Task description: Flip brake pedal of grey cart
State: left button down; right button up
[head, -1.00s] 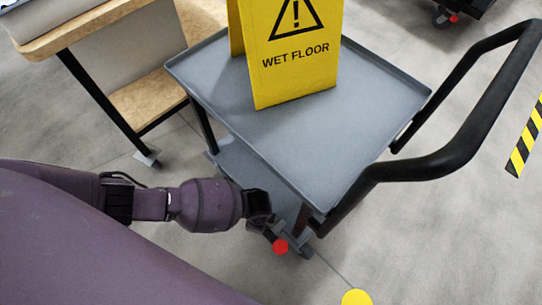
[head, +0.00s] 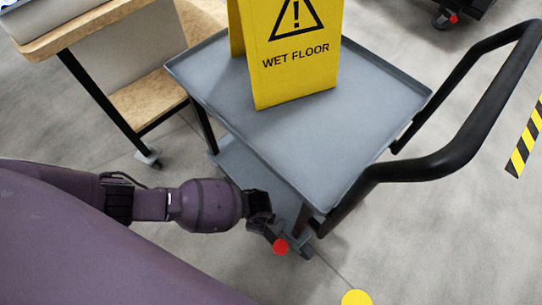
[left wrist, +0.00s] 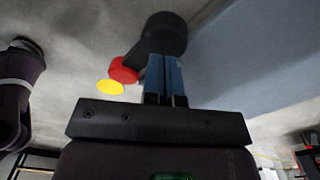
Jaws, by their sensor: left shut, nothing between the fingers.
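The grey cart (head: 330,135) stands in the middle of the head view, with a flat top tray and a black push handle (head: 470,135) on the right. Its red brake pedal (head: 280,247) is low at the near corner, beside a caster. In the left wrist view the red pedal (left wrist: 122,71) lies just left of the fingertips, beside the dark caster wheel (left wrist: 163,35). My left gripper (left wrist: 164,60) is shut and empty, with its blue fingers together close to the pedal. I cannot tell whether they touch it. The head view mostly hides the fingers. My right gripper is not in view.
A yellow wet floor sign (head: 297,85) stands on the cart's tray. A wooden-topped table (head: 70,40) with a lower shelf is at the upper left. A yellow disc (head: 357,298) shows at the bottom edge.

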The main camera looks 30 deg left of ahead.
pick_arm(q)
jog(key=shift+f+b, duration=0.5)
jog(key=shift+f, duration=0.35)
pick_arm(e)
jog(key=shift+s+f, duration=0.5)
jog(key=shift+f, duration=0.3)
pick_arm(q)
jog(key=shift+s+f+b, duration=0.25)
jog(key=shift+f+b, duration=0.5)
jog(key=shift+f, duration=0.45)
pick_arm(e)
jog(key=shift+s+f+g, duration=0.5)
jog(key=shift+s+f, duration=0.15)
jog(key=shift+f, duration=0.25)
pick_arm(q)
jog(key=shift+w+r+p, duration=0.2)
jog(key=shift+r+p, duration=0.6)
jog(key=shift+r, duration=0.25)
jog(key=shift+w+r+p, duration=0.15)
jog(key=shift+r+p, duration=0.8)
jog(key=shift+r, duration=0.4)
jog(key=shift+r+p, duration=0.85)
jog(key=shift+r, duration=0.6)
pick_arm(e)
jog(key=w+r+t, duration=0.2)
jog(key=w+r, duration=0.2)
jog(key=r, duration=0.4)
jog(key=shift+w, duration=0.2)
pick_arm(q)
jog(key=shift+f, duration=0.1)
